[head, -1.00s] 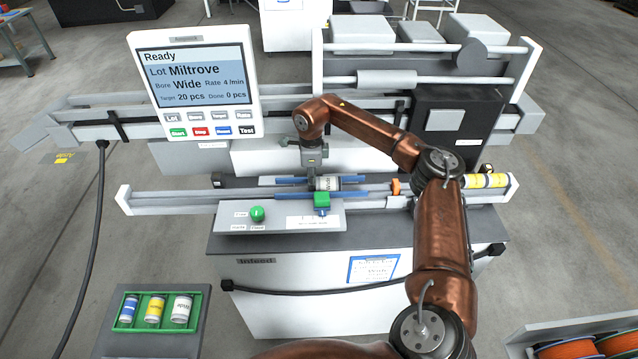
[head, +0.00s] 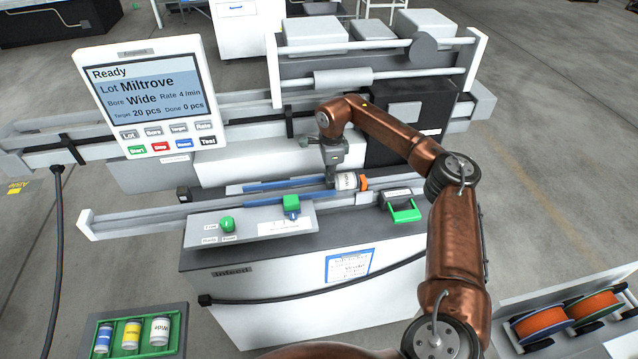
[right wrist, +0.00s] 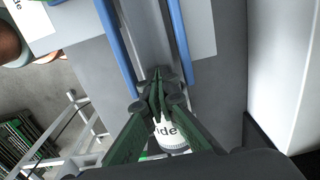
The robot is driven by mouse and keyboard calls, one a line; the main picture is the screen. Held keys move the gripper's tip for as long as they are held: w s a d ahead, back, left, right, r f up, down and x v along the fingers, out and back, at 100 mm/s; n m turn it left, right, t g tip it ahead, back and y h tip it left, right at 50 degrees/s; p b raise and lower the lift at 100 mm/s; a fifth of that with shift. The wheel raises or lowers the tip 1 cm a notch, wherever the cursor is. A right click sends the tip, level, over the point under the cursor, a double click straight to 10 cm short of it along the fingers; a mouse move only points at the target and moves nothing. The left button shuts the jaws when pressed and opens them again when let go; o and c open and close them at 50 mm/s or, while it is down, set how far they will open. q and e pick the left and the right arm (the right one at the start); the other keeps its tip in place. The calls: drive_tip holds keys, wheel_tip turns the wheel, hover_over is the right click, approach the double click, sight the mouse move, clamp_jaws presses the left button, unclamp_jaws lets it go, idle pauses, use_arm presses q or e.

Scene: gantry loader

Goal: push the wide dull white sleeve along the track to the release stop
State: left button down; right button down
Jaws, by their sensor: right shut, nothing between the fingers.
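The wide dull white sleeve (head: 346,182), with "Wide" printed on it, lies on the track (head: 270,186) between blue rails. Its right end is at an orange piece (head: 364,183), perhaps the release stop; whether they touch I cannot tell. My right gripper (head: 331,182) is shut and empty, pointing down at the sleeve's left end. In the right wrist view the shut fingertips (right wrist: 158,85) are in front of the sleeve (right wrist: 172,138), which is partly hidden by the fingers. My left gripper is not in view.
A green tray (head: 94,346) holds blue, yellow and white sample sleeves. The display (head: 140,92) reads Ready. Orange reels (head: 540,322) stand at lower right.

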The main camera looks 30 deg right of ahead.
sight(320, 179)
drive_tip(key=shift+s+d, duration=0.2)
drive_tip(key=shift+d, duration=0.3)
drive_tip(key=shift+a, duration=0.15)
drive_tip(key=shift+w+a, duration=0.1)
drive_tip(key=shift+a, duration=0.15)
drive_tip(key=shift+w+a+r+p, duration=0.1)
drive_tip(key=shift+w+a+p, duration=0.15)
drive_tip(key=shift+a, duration=0.4)
drive_tip(key=shift+w+a+p, duration=0.2)
drive_tip(key=shift+a+p, duration=0.05)
drive_tip(key=shift+a, duration=0.35)
drive_tip(key=shift+w+a+r, duration=0.35)
drive_tip(key=shift+w+r, duration=0.05)
drive_tip(key=shift+r, duration=0.1)
wheel_tip(320, 179, up, 9)
drive_tip(key=b, duration=0.2)
drive_tip(key=shift+s, duration=0.25)
drive_tip(key=shift+f, duration=0.15)
